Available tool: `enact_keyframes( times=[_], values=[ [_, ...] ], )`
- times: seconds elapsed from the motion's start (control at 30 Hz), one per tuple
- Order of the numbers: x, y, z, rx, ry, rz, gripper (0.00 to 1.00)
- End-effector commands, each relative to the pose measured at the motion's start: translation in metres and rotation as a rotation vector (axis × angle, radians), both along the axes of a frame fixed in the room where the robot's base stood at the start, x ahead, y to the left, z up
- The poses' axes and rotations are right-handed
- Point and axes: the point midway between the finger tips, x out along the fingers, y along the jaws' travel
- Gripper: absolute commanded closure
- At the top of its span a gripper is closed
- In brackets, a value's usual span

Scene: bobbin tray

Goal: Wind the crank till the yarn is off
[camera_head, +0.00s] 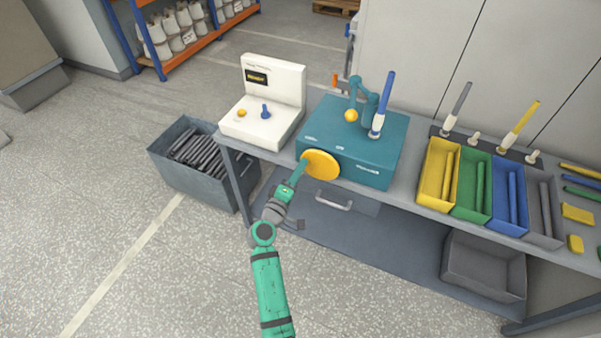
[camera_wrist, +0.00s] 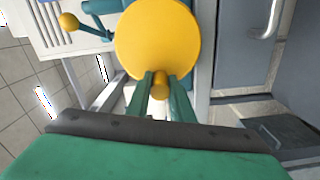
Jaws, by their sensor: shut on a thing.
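The crank is a yellow disc (camera_head: 321,165) on the front of a teal winding machine (camera_head: 352,140). In the wrist view the disc (camera_wrist: 157,38) fills the upper middle, with a short yellow handle (camera_wrist: 160,86) at its lower rim. My gripper (camera_head: 302,166) is at the disc's left side; in the wrist view its fingers (camera_wrist: 161,98) are shut on the handle, one on each side. A blue bobbin (camera_head: 386,92) with a white lower part stands tilted on top of the machine. Whether that white part is yarn is too small to tell.
A white control box (camera_head: 276,82) with a blue lever stands left of the machine. Yellow, green, blue and grey trays (camera_head: 438,172) are to the right. A grey bin (camera_head: 190,166) of dark rods stands on the floor at left. Open floor lies around my arm.

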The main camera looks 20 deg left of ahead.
Motion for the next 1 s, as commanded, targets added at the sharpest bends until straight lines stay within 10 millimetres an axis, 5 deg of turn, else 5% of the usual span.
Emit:
enact_keyframes(
  times=[0.5, 1.0],
  values=[
    [0.000, -0.006, 0.022, 0.447, -0.017, 0.001, 1.00],
    [-0.001, -0.012, 0.029, 0.635, -0.022, -0.002, 1.00]
  ],
)
